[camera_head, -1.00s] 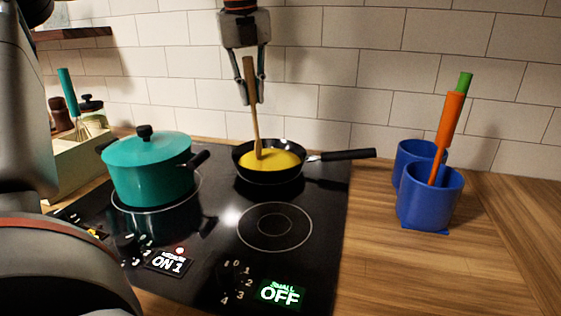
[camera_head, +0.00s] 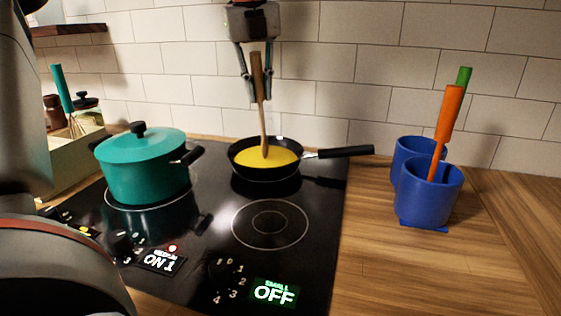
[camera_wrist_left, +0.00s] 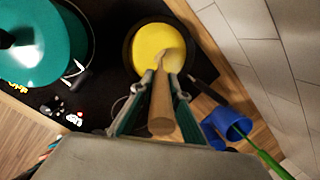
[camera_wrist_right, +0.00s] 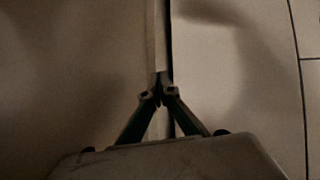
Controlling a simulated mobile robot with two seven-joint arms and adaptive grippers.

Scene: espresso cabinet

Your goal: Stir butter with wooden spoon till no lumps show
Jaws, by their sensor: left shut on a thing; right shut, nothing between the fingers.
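A black frying pan (camera_head: 262,177) sits on a rear burner of the cooktop and holds smooth-looking yellow butter (camera_head: 275,157). No lumps stand out at this size. My left gripper (camera_head: 254,100) comes down over the pan and is shut on the handle of a wooden spoon (camera_head: 259,85). The spoon is nearly upright, its lower end in the butter. In the left wrist view the spoon (camera_wrist_left: 162,100) runs from between the fingers (camera_wrist_left: 160,80) into the butter (camera_wrist_left: 152,45). My right gripper (camera_wrist_right: 158,95) is shut and empty before a plain pale surface.
A lidded teal pot (camera_head: 146,168) stands left of the pan. Blue holders (camera_head: 429,196) with orange- and green-handled utensils stand on the wooden counter at right. The pan's handle (camera_head: 346,152) points right. The display (camera_head: 274,292) reads OFF, another (camera_head: 163,260) ON 1.

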